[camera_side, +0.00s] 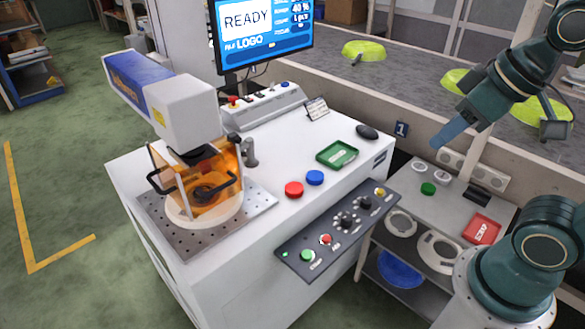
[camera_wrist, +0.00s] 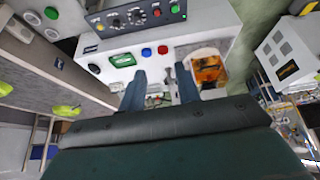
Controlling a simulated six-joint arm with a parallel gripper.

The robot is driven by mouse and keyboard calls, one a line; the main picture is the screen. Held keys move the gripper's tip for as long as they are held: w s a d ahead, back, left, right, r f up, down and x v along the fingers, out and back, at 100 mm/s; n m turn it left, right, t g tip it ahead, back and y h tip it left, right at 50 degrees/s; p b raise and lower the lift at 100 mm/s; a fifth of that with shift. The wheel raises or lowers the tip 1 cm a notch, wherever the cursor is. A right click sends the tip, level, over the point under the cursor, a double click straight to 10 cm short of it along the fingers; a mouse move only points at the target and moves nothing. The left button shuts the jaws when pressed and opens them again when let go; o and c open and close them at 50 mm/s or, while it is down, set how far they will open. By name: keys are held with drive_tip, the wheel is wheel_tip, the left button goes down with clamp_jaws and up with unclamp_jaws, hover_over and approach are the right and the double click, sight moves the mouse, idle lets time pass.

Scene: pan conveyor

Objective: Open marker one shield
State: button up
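The marker (camera_side: 180,100) has a blue and white head over a white cabinet. Its transparent orange shield (camera_side: 222,168) stands down around a round white fixture (camera_side: 205,212) on a perforated plate. Black handles (camera_side: 160,184) show on the shield; what is inside is partly hidden by the tinted panels. The shield also shows in the wrist view (camera_wrist: 208,69), right of the fingers. My gripper (camera_side: 447,134) is well to the right of the marker, above the side shelf. In the wrist view its two blue fingers (camera_wrist: 160,88) are apart with nothing between them.
A monitor (camera_side: 262,30) reads READY behind the cabinet. A green tray (camera_side: 337,154), red cap (camera_side: 293,189), blue cap (camera_side: 315,177) and mouse (camera_side: 367,132) lie on top. A button panel (camera_side: 340,225) runs along the front. A conveyor (camera_side: 410,65) carries green pans.

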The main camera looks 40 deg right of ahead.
drive_tip(key=w+a+r+n+g, duration=0.1)
drive_tip(key=w+r+n, duration=0.15)
drive_tip(key=w, duration=0.35)
drive_tip(key=w+a+r+n, duration=0.1)
drive_tip(key=w+a+n, duration=0.15)
drive_tip(key=w, duration=0.25)
drive_tip(key=n+g, duration=0.3)
drive_tip(key=n, duration=1)
hover_over(222, 185)
drive_tip(key=s, duration=0.3)
wheel_tip(222, 185, down, 12)
drive_tip(key=shift+a+r, duration=0.1)
drive_tip(key=shift+r, duration=0.1)
drive_tip(key=shift+w+f, duration=0.1)
drive_tip(key=shift+f, duration=0.05)
drive_tip(key=f, duration=0.4)
drive_tip(key=w+f, duration=0.1)
drive_tip(key=f, duration=0.3)
drive_tip(key=w+f, duration=0.1)
drive_tip(key=f, duration=0.4)
drive_tip(key=shift+w+f, duration=0.1)
drive_tip(key=shift+w, duration=0.1)
clamp_jaws()
